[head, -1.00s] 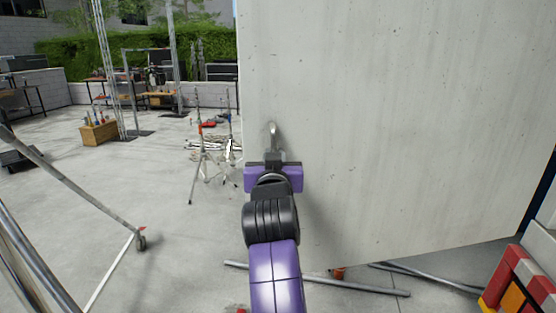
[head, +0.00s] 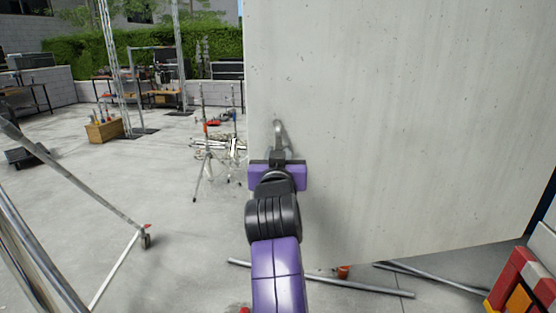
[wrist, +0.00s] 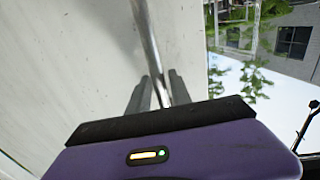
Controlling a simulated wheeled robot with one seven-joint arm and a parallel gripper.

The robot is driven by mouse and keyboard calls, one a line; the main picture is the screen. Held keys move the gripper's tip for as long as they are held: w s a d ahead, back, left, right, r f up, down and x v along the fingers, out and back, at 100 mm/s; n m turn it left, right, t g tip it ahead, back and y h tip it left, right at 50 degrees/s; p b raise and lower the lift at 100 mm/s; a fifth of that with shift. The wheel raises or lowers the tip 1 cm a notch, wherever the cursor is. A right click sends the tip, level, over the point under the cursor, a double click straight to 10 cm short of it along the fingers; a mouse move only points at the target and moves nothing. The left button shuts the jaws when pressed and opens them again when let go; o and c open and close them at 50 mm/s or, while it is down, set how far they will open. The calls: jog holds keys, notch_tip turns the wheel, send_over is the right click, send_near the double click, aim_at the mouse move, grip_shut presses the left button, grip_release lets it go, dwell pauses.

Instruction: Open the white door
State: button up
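The white door (head: 400,120) is a large pale, scuffed panel filling the right half of the head view. Its free left edge is vertical, and its lower edge slants up to the right, so it stands at an angle to me. A metal handle (head: 279,130) is near the left edge. My gripper (head: 278,154), at the end of my purple and black arm, is at the handle's lower part. In the wrist view, the handle's bar (wrist: 147,40) runs down between the two grey fingers (wrist: 158,92), which look closed around it. The exact contact is partly hidden.
Metal poles (head: 320,284) lie on the concrete below the door. A wheeled metal frame (head: 85,185) is at left. Light stands (head: 208,150) and a wooden crate (head: 105,131) stand behind, with open floor between.

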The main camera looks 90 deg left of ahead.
jog(key=d+b, duration=0.1)
jog(key=d, duration=0.6)
jog(key=shift+s+d, duration=0.15)
jog(key=shift+d, duration=0.05)
